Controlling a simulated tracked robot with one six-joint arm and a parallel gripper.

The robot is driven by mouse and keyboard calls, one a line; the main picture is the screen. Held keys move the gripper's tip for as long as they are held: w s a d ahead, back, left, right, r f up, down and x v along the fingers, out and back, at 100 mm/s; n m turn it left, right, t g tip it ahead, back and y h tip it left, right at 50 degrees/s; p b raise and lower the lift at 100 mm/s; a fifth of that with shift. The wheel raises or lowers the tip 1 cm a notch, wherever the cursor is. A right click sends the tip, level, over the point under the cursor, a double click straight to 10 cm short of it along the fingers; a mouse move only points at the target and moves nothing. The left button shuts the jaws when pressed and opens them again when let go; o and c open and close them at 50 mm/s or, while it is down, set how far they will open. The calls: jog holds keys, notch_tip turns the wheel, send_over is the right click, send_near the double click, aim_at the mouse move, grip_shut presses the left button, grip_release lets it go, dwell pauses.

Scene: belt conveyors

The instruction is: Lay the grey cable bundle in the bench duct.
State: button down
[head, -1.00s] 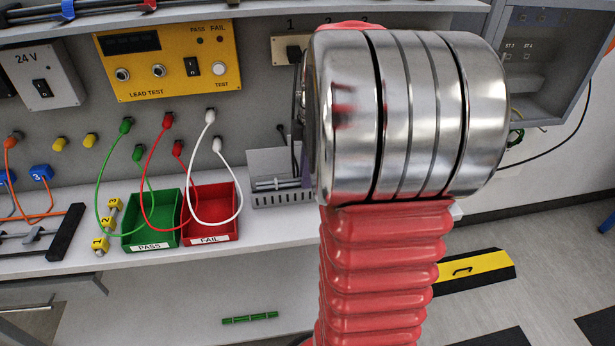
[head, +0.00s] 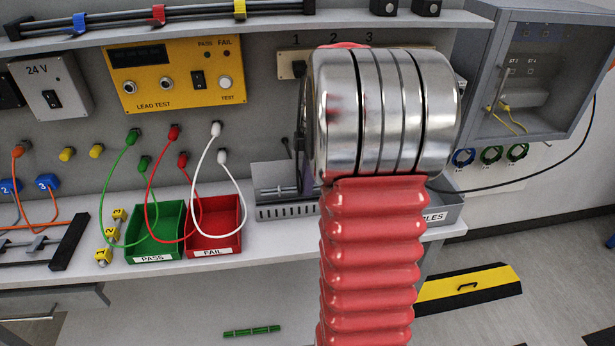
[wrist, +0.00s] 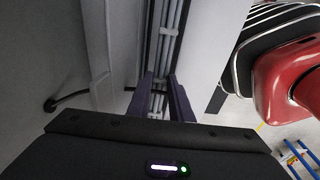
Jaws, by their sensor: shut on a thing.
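My gripper (wrist: 163,98) shows in the wrist view with two dark purple fingers. They are closed on the grey cable bundle (wrist: 168,45), which runs away from me as parallel grey strands with a pale band. In the head view, my arm hides most of the gripper; a purple finger shows just left of it. The bench duct (head: 287,212), a grey slotted channel, lies on the bench right of the red bin. Grey strands (head: 278,190) show just above its slotted side. I cannot tell whether the bundle is inside the duct or above it.
The green PASS bin (head: 155,232) and red FAIL bin (head: 213,228) stand left of the duct, with looped test leads over them. A grey labelled tray (head: 447,213) is partly hidden right of my arm. An open grey cabinet (head: 525,75) hangs at the right.

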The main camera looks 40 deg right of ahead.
jog(key=shift+f, duration=1.7)
jog(key=c, duration=1.6)
grip_release()
jog(key=shift+o, duration=0.4)
jog(key=shift+s+a, duration=0.1)
jog(key=shift+s+d+r, duration=0.1)
jog(key=shift+d+r, duration=0.05)
jog(key=shift+r, duration=1.1)
jog(key=shift+w+d+r, duration=0.1)
jog(key=shift+d+r, duration=0.1)
jog(key=shift+r, duration=1)
jog(key=shift+s+d+r, duration=0.1)
jog(key=shift+d+r, duration=0.05)
jog(key=shift+r, duration=1.1)
